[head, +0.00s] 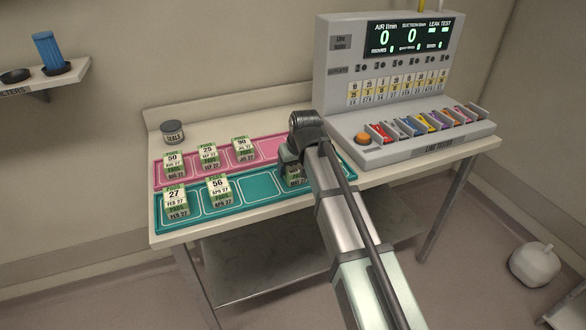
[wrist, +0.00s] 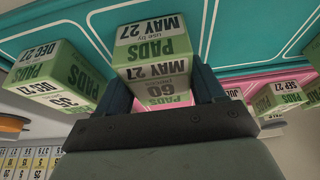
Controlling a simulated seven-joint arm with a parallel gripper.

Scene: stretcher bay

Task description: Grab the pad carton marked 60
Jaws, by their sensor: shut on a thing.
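The pad carton marked 60 (wrist: 155,45) is green and white with a MAY 27 date. It sits between the two fingers of my gripper (wrist: 163,88) in the wrist view, and the fingers are shut on its sides. In the head view my gripper (head: 291,160) is over the right part of the teal mat (head: 222,200), and a part of the carton (head: 294,178) shows below it, its number hidden. I cannot tell whether the carton touches the mat.
Cartons marked 27 (head: 175,199) and 56 (head: 218,189) stand on the teal mat. Cartons 50 (head: 173,163), 25 (head: 208,155) and 90 (head: 242,147) stand on the pink mat (head: 222,158). A DEC 27 carton (wrist: 55,75) is close beside my gripper. The line tester (head: 400,100) stands right.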

